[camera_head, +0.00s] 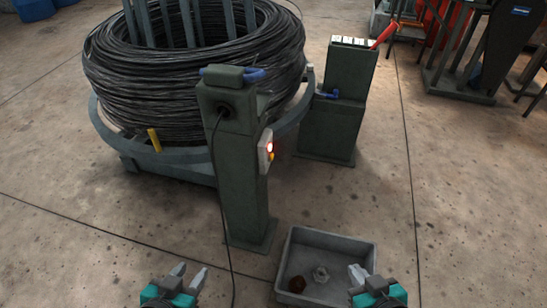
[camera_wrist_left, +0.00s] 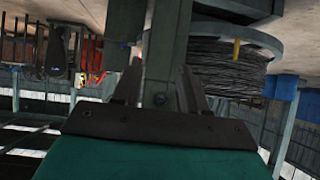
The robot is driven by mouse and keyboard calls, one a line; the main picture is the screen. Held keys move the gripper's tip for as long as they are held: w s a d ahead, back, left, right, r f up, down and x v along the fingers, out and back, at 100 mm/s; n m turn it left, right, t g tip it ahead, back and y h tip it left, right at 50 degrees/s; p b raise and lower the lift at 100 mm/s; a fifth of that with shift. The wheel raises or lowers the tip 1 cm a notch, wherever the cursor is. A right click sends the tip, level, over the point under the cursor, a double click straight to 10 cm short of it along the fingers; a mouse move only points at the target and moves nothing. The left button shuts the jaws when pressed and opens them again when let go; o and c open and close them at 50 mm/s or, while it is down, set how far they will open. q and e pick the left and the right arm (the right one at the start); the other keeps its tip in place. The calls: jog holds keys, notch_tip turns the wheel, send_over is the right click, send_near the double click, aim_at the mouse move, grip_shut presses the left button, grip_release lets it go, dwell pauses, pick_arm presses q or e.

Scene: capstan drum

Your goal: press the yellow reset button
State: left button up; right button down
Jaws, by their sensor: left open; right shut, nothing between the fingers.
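A small yellow button (camera_head: 271,156) shows at the edge of a pale control box (camera_head: 265,151) on the right side of the dark green post (camera_head: 238,185). A glowing red light (camera_head: 269,146) sits just above it. My left gripper (camera_head: 188,270) is open and empty, low in the head view, left of the post's foot and apart from the box. In the left wrist view its fingers (camera_wrist_left: 158,85) stand apart with the post behind them; I cannot make out the button there. My right gripper (camera_head: 359,271) is shut and empty, by the right side of the grey tray.
A grey tray (camera_head: 334,239) with a nut and a brown object lies on the floor between the grippers. A large black wire coil (camera_head: 190,75) stands behind the post. A green cabinet (camera_head: 333,115) with a red lever stands right. A cable hangs along the post.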

pick_arm(q)
grip_shut()
jog(key=shift+w, duration=0.1)
dwell(1.4)
